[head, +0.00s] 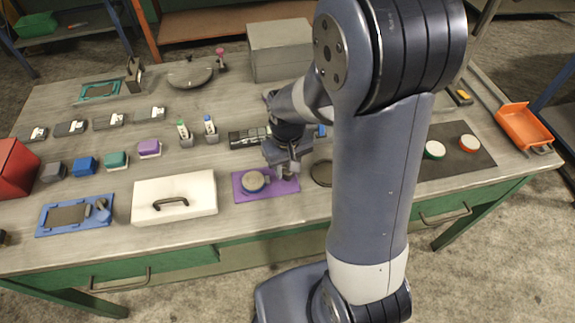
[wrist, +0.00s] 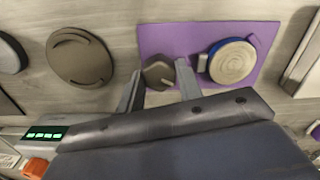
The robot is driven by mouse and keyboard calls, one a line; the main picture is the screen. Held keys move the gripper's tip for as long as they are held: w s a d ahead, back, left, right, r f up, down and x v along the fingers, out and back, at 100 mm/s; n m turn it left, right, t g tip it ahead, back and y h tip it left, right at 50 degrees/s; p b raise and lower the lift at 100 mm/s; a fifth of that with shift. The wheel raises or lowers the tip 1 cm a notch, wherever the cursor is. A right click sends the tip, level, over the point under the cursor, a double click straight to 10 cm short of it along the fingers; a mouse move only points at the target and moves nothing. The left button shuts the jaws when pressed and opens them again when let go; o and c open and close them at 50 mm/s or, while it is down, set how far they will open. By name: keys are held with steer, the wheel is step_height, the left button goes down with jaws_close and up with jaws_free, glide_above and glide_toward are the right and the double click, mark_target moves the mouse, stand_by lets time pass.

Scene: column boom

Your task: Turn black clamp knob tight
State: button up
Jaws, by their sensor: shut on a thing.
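The black clamp knob (wrist: 158,75) shows in the wrist view as a small dark faceted piece at the left part of the purple plate (wrist: 190,35). My gripper (wrist: 160,82) has one finger on each side of it and is shut on it. A round wooden disc in a blue ring (wrist: 232,62) sits on the plate, right of the knob. In the head view my gripper (head: 285,175) is down at the right end of the purple plate (head: 240,194), beside the round disc (head: 254,182). There the knob is hidden by my gripper.
A white case with a dark handle (head: 174,197) stands left of the plate. A dark ring (head: 322,173) lies to its right. A dark mat (head: 455,160) holds green-rimmed and red-rimmed discs. Small blocks and bottles stand behind. A grey box (head: 280,48) is at the back.

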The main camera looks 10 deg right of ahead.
steer(key=o, duration=1)
step_height(320, 180, up, 11)
steer(key=shift+f, duration=0.15)
step_height(320, 180, down, 11)
steer(key=shift+r, duration=0.1)
stand_by(0.4)
steer(key=shift+r, duration=0.15)
stand_by(0.4)
